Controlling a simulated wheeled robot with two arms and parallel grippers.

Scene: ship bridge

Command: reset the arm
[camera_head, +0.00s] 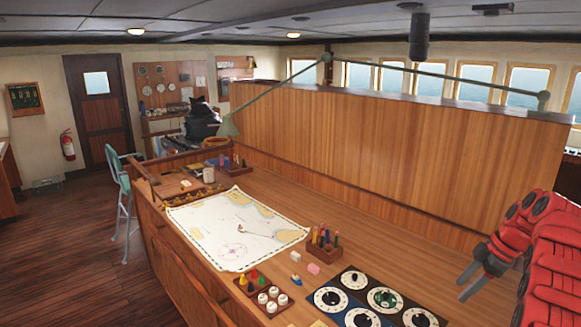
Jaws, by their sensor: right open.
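My right gripper (471,284) is at the right edge of the head view, on the end of my red right arm. Its two grey fingers are apart and nothing shows between them. It hangs above the right end of the wooden chart table (350,255), to the right of a dark panel of dials (385,296). My left gripper and left arm are not in view.
A chart (208,240) lies on the table. A pen holder (323,241), small erasers (314,269) and a tray of coloured pieces (252,284) are near the dials. A tall wooden partition (370,150) stands behind. Bare tabletop lies right of the pen holder.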

